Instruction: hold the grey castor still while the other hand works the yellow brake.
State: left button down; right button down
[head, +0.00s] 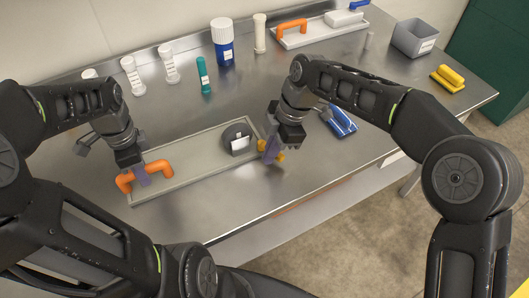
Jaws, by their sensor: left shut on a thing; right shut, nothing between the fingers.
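The grey castor (236,134) sits at the right end of a long light-grey board (195,168) on the steel table. Yellow parts of the brake (280,156) show on both sides of my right gripper's fingers, at the board's right end. My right gripper (271,152) is shut with nothing between its fingers and is right at the brake, hiding most of it. I cannot tell whether it touches it. My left gripper (142,177) is shut on the orange handle (157,167) at the board's left end. It is not on the castor.
A blue brush-like object (341,122) lies right of the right gripper. White bottles, a blue jar (222,42) and a green bottle (205,76) stand behind the board. Another board (320,32), a grey bin (413,38) and a yellow object (447,78) are farther back.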

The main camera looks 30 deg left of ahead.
jog(key=shift+s, duration=0.15)
jog(key=shift+s+a, duration=0.25)
jog(key=shift+s, duration=0.3)
jog(key=shift+s+a, duration=0.15)
jog(key=shift+s, duration=0.5)
jog(key=shift+s+a, duration=0.15)
jog(key=shift+s, duration=0.45)
jog(key=w+a+v, duration=0.1)
jog(key=a+v, duration=0.1)
jog(key=v, duration=0.7)
jog(key=shift+d+r, duration=0.4)
jog(key=shift+r, duration=0.1)
pick_arm(q)
jog(key=c, duration=1.1)
grip_release()
jog(key=shift+o, duration=1.1)
jog(key=shift+r, duration=0.1)
pick_arm(e)
jog(key=shift+r, duration=0.1)
